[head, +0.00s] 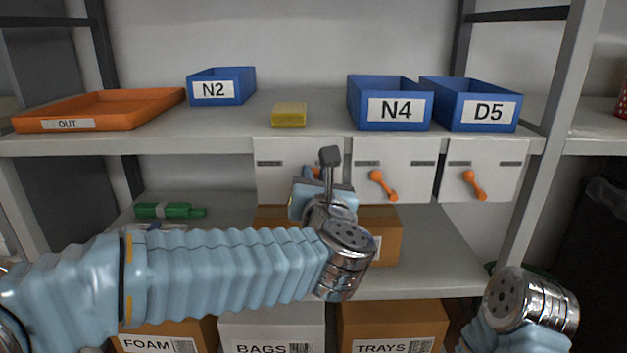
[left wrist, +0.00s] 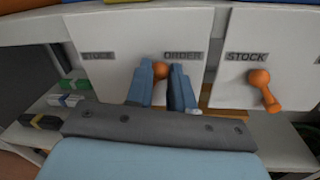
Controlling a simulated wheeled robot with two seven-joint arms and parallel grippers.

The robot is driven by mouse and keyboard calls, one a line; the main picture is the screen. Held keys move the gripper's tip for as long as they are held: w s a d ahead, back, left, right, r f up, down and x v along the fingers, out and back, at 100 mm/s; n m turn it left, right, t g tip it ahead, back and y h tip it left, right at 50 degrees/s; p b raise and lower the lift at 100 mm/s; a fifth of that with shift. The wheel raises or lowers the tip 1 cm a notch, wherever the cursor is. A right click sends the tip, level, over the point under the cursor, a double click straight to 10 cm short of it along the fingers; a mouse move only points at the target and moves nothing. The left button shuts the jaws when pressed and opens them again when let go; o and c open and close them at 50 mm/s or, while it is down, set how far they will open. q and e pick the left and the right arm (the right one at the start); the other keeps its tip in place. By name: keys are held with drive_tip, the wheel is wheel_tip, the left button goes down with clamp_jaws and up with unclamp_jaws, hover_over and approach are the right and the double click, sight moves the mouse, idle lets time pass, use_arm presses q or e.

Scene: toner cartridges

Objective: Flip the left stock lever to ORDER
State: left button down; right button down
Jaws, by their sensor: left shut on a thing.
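The left stock lever (head: 311,172) is orange and sits on the leftmost white panel (head: 270,183) under the shelf edge. My left gripper (head: 316,187) is in front of this panel and hides most of the lever. In the left wrist view, the lever's round orange end (left wrist: 160,71) shows between the two blue fingers of my left gripper (left wrist: 163,86), which is shut on the lever. The panel reads STOCK at left and ORDER at right in that view. The lever's handle is hidden, so its exact angle cannot be told. My right gripper is not in view.
Two more panels with orange levers, the middle one (head: 384,185) and the right one (head: 474,185), hang to the right. Above stand an orange OUT tray (head: 150,108), blue bins N2 (head: 235,88), N4 (head: 400,112) and D5 (head: 485,112), and yellow notes (head: 289,115). Boxes stand below.

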use_arm(q)
drive_tip(key=shift+d+f+m+b, duration=0.45)
drive_tip(key=shift+d+m, duration=0.05)
drive_tip(key=shift+m, duration=0.6)
drive_tip(key=c, duration=1)
unclamp_jaws()
drive_tip(key=shift+r, duration=0.1)
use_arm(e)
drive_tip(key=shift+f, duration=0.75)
use_arm(q)
drive_tip(key=s, duration=0.4)
drive_tip(key=s+d, duration=0.1)
drive_tip(key=s, duration=0.4)
drive_tip(key=s+b, duration=0.1)
drive_tip(key=s, duration=0.3)
drive_tip(key=shift+s+d+f, duration=0.2)
drive_tip(key=shift+s+f, duration=0.05)
drive_tip(key=shift+s, duration=0.15)
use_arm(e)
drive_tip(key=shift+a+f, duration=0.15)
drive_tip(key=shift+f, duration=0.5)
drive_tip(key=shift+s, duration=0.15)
